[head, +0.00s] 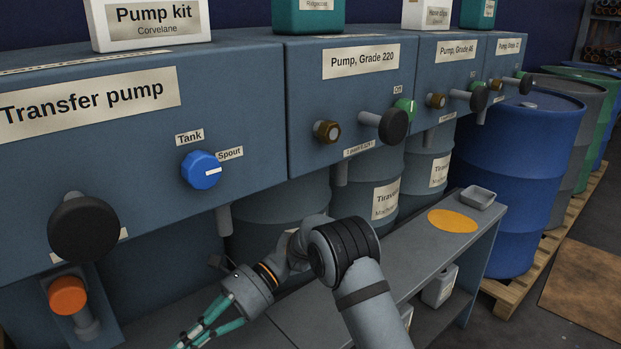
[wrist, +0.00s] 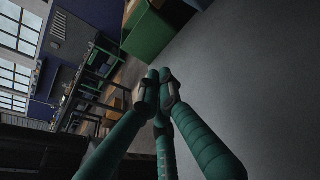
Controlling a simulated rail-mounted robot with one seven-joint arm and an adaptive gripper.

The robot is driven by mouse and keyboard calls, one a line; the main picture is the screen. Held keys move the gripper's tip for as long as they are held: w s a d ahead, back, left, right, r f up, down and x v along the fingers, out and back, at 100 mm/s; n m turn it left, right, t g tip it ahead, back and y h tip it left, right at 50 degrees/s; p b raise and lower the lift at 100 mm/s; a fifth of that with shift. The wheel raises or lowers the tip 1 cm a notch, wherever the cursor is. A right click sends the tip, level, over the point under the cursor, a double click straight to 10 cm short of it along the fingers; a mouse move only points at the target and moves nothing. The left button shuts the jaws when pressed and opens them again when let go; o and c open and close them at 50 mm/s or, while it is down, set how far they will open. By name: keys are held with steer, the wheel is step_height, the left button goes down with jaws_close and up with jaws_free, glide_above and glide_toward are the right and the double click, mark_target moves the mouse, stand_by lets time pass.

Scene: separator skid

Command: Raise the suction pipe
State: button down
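No part in view is labelled as a suction pipe, and I cannot tell for sure which one it is. A short grey pipe with an orange cap (head: 67,296) stands at the lower left, below the transfer pump panel (head: 80,110). Another grey pipe (head: 224,220) hangs from the underside of the panel. My gripper (head: 180,345) is at the bottom of the head view, right of the orange cap and apart from it. Its teal fingers point down and left. In the wrist view, the fingertips (wrist: 159,84) meet with nothing visible between them.
A black round knob (head: 85,229) and a blue selector knob (head: 202,170) stick out from the panel. The selector's white mark points toward "Spout". A grey bench (head: 395,265) bears an orange disc (head: 453,220) and a small tray (head: 477,198). Blue drums (head: 520,180) stand at the right.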

step_height(320, 180, up, 8)
steer(key=n+p, duration=0.1)
steer(key=p, duration=0.2)
steer(key=shift+t, duration=0.4)
steer(key=shift+w+f+b+x, duration=0.1)
steer(key=shift+f+b+x, duration=0.1)
steer(key=shift+x, duration=0.7)
steer(key=shift+w+f+b+x, duration=0.15)
steer(key=shift+b+x, duration=0.1)
steer(key=shift+x, duration=0.7)
steer(key=shift+w+f+b+x, duration=0.1)
steer(key=shift+b+x, duration=0.1)
steer(key=shift+x, duration=0.7)
steer(key=shift+a+r, duration=0.1)
